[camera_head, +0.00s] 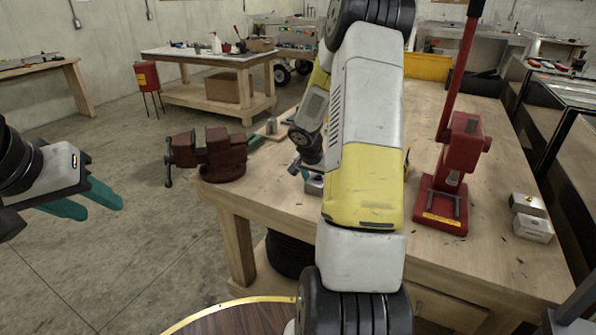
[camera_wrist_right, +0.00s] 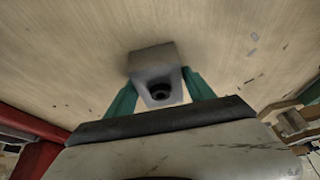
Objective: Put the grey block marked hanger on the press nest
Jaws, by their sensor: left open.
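A grey block (camera_wrist_right: 152,62) with a dark round hole is between the green fingers of my right gripper (camera_wrist_right: 160,88), which touch it on both sides with no gap showing. No marking on it is readable. In the head view a small grey block (camera_head: 313,184) shows at the table's near left, partly behind my right arm, just below the wrist. Whether it rests on the wood is unclear. The red press (camera_head: 462,160) stands to the right, with its nest on the base (camera_head: 440,208); no block is on it. My left gripper (camera_head: 108,203) is open and empty, left of the table.
A dark red vise (camera_head: 212,155) stands on the table's left corner. Two pale blocks (camera_head: 527,205) (camera_head: 533,228) lie right of the press. A yellow bin (camera_head: 428,66) is at the back. Bare wood lies between my right arm and the press.

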